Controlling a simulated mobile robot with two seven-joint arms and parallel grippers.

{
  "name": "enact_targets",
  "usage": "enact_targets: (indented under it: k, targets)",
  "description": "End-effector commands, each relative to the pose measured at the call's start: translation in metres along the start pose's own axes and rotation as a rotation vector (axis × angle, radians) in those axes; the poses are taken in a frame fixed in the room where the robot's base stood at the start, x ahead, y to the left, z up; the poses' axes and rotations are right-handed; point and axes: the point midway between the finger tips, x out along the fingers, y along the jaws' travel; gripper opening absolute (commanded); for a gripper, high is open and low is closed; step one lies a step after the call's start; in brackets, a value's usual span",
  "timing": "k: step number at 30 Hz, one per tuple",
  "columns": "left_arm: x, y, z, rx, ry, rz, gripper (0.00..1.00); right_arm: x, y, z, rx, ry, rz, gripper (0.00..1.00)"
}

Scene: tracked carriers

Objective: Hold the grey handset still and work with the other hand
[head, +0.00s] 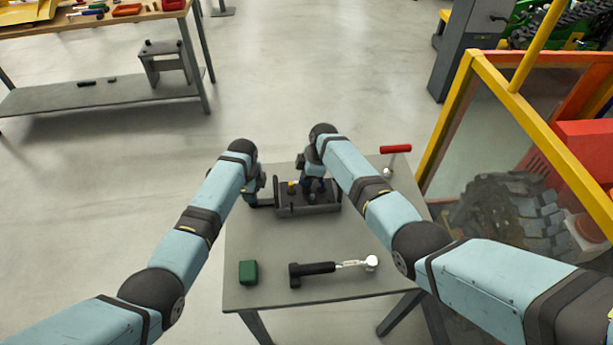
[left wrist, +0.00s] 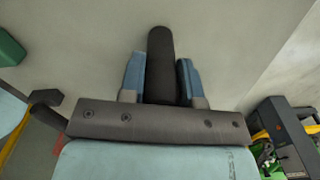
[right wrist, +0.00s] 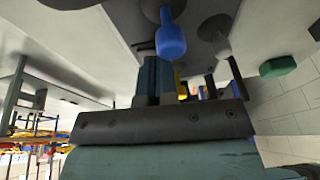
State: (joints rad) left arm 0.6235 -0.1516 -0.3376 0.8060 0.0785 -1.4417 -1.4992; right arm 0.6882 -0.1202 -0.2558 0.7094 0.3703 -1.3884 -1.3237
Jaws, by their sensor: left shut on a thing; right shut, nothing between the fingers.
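The grey handset (head: 290,211) looks like a dark grey box near the far edge of the small table, with a yellow knob (head: 292,185) on top. My left gripper (head: 257,188) is at its left side. In the left wrist view, its blue fingers are shut on a dark bar (left wrist: 160,62), which seems to be the handset's grip. My right gripper (head: 316,184) is over the handset, pointing down, shut and empty; its fingers also show in the right wrist view (right wrist: 158,78). A blue knob (right wrist: 170,38) is close to these fingers. My right arm hides part of the handset.
On the table (head: 265,240) are a green block (head: 247,272), a black-and-silver wrench (head: 325,267) and a red-handled tool (head: 394,150). The table's middle is clear. A yellow-framed machine (head: 455,110) stands close at right; a workbench (head: 100,95) is at far left.

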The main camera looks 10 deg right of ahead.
Motion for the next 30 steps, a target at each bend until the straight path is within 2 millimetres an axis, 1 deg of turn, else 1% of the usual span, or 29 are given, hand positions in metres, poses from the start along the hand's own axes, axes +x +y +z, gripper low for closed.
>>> enact_targets:
  k: [5,14,17,20,23,24,30]
  targets:
    - [0.000,0.000,0.000,0.000,0.000,-0.001,0.00,-0.001,-0.005,0.000,0.000,0.000,0.002,0.00]
    - [-0.001,0.000,0.000,0.000,0.000,-0.001,0.00,-0.001,-0.006,0.000,0.000,0.000,0.001,0.00]
    - [-0.001,0.000,0.000,0.000,0.000,-0.001,0.00,-0.005,-0.005,-0.001,0.000,0.000,0.002,0.00]
    - [-0.001,0.000,0.000,-0.001,0.000,-0.001,0.00,-0.016,-0.004,-0.005,-0.002,0.000,0.004,0.00]
    - [-0.001,0.000,0.000,-0.001,0.000,-0.001,0.00,-0.035,-0.003,-0.010,-0.002,0.000,0.005,0.00]
    - [-0.001,0.000,0.000,-0.001,0.000,-0.001,0.00,-0.044,-0.002,-0.013,-0.002,0.000,0.005,0.00]
    - [-0.001,0.000,0.000,0.000,0.000,-0.001,0.00,-0.090,0.004,-0.011,0.000,-0.001,0.005,0.00]
